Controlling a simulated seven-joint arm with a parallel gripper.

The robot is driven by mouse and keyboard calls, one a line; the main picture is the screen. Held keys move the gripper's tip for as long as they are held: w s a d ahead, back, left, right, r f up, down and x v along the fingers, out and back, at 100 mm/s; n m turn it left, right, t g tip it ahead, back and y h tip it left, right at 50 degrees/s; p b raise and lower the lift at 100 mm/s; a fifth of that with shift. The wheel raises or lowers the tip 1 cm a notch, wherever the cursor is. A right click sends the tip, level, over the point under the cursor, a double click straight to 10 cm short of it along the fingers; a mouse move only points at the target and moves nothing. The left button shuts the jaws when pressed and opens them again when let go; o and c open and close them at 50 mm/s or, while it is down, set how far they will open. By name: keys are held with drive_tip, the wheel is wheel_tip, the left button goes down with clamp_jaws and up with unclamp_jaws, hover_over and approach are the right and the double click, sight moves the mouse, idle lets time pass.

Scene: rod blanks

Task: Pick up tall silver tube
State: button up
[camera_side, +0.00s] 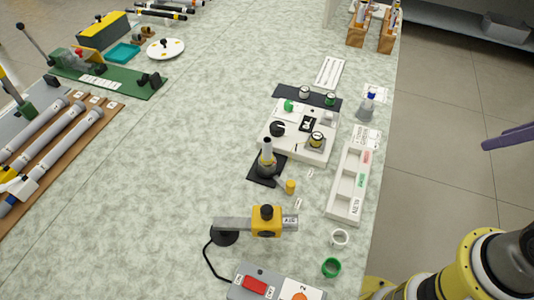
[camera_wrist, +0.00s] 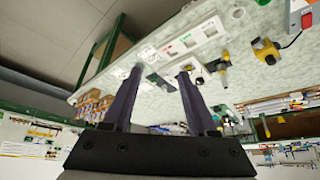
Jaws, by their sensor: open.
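No single object is clearly the tall silver tube. Several long silver-grey tubes (camera_side: 48,143) lie side by side on a brown board at the left of the side view. A small upright grey piece (camera_side: 267,158) with a dark base stands on a black mat near the middle. My gripper (camera_wrist: 160,73) shows two dark purple fingers, spread apart with nothing between them. In the side view one purple finger (camera_side: 510,138) shows at the right edge, out beyond the table edge and far from the tubes.
A white compartment tray (camera_side: 345,207) lies along the table's right edge. A white panel with knobs (camera_side: 298,142) is beside it. A yellow clamp on a bar (camera_side: 266,222) and a red switch box (camera_side: 256,285) are at the front. Wooden racks (camera_side: 358,27) stand at the back right. The left-centre tabletop is clear.

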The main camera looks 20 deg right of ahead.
drive_tip(key=shift+o, duration=0.7)
